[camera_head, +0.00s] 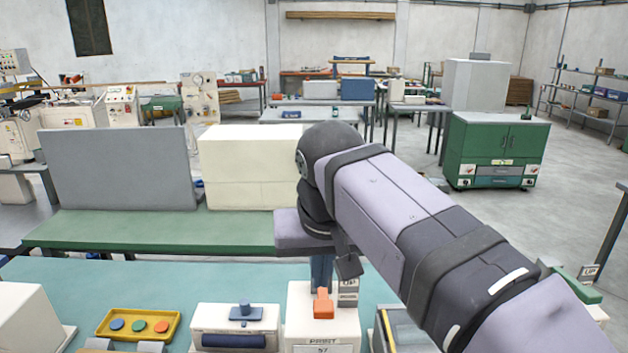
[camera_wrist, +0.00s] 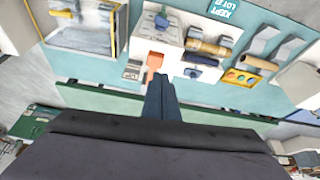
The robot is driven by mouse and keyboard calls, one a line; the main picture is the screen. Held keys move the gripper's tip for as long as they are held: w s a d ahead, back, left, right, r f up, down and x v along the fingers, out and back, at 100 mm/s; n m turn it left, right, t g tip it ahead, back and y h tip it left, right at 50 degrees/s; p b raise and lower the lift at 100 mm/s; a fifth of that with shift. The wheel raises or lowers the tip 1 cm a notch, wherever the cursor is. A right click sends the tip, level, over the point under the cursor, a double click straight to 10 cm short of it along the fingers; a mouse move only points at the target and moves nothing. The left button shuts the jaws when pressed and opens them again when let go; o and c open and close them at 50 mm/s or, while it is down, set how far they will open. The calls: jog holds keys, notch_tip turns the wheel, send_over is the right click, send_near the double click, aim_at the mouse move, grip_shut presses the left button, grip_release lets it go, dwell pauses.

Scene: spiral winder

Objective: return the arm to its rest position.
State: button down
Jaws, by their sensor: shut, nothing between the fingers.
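My gripper (camera_head: 321,268) hangs from my arm over the teal bench (camera_head: 210,277), its dark blue fingers pointing down. In the wrist view my gripper (camera_wrist: 161,84) is shut and empty, its fingers together. An orange lever (camera_head: 323,305) on a white box (camera_head: 318,342) is just below the fingertips in the head view. In the wrist view the orange lever (camera_wrist: 154,62) shows right beside the tips. I cannot tell whether they touch. The rest position is not marked in either view.
A yellow tray (camera_head: 104,328) with coloured discs and a white device with a blue knob (camera_head: 245,311) stand left of the gripper. A cream block (camera_head: 248,160) and a grey panel (camera_head: 118,165) stand behind on a green bench. A green cabinet (camera_head: 492,150) is farther right.

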notch_tip(320, 180, down, 16)
jog(key=a+n, duration=0.2)
jog(key=n, duration=0.2)
jog(key=s+d+f+m+g, duration=0.4)
jog(key=s+d+f+m, duration=0.1)
jog(key=s+d+f, duration=0.9)
jog(key=shift+s+d+f, duration=0.25)
jog(key=shift+s+d, duration=0.3)
jog(key=shift+d, duration=0.15)
